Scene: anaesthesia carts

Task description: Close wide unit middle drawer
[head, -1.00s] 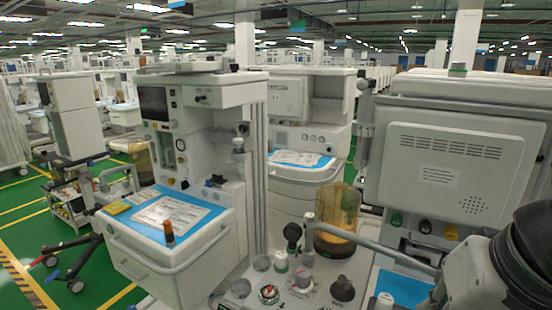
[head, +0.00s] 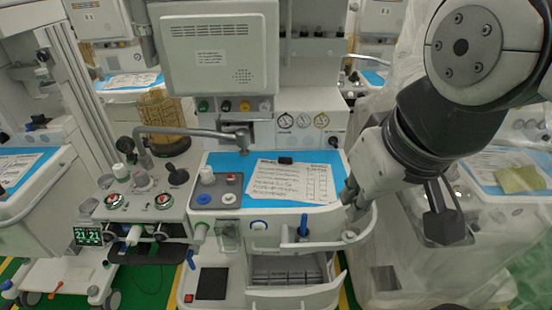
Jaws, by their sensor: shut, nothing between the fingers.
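The wide unit is the white cart in the middle of the head view, with a blue work mat (head: 222,165) on top. Below its worktop a drawer (head: 292,301) stands pulled out, its front low and toward me. Its inside shows grey dividers. I cannot tell how many other drawers sit below it, as the picture ends there. My arm comes in from the upper right and reaches down to the right corner of the worktop. My gripper (head: 350,207) is small in the picture there, shut and holding nothing, above and to the right of the open drawer.
A curved rail (head: 300,246) runs along the worktop front, with a blue-handled item (head: 303,226) by it. A jointed grey arm (head: 190,132) and canister (head: 162,118) stand at left. A plastic-covered cart (head: 410,270) stands close at right.

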